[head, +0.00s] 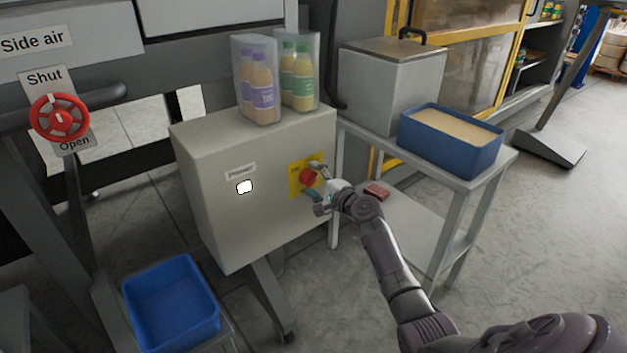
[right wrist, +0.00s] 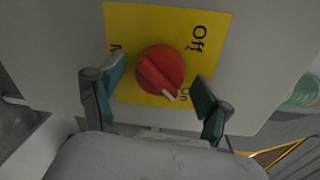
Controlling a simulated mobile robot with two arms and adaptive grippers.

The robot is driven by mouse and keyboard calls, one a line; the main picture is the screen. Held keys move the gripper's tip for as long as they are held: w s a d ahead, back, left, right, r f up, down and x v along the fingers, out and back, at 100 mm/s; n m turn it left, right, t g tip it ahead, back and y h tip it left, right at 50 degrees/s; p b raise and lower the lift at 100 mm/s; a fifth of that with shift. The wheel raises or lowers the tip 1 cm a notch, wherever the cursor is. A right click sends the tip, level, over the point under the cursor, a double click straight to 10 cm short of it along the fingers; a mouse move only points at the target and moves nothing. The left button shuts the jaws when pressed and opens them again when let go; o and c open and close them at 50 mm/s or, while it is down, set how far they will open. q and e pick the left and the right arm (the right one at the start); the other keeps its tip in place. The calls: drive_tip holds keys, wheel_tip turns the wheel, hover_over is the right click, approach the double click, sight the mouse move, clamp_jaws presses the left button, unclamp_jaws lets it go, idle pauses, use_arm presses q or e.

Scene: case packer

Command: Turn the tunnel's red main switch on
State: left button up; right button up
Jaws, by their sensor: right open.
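The red main switch (right wrist: 160,70) is a round knob with a raised grip bar on a yellow plate (right wrist: 140,22). Its white mark points to the lower right in the right wrist view, close to the "On" label and away from "Off". In the head view the switch (head: 308,178) sits on the front of a grey cabinet (head: 225,225), partly behind my right gripper (head: 319,181). My right gripper (right wrist: 160,90) is open, with one green-padded finger on each side of the knob. A gap shows between the fingers and the knob. My left gripper is out of view.
Bottles in clear wraps (head: 257,80) stand on the cabinet. A white label and lit spot (head: 244,187) are on its front. A side table (head: 440,172) with a blue tray (head: 450,152) stands to the right. A blue bin (head: 170,305) is below left; a red valve wheel (head: 59,117) is at left.

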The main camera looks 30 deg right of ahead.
drive_tip(key=shift+s, duration=0.1)
drive_tip(key=shift+s, duration=0.35)
drive_tip(key=s+r, duration=0.1)
drive_tip(key=s, duration=1)
drive_tip(key=shift+d, duration=0.45)
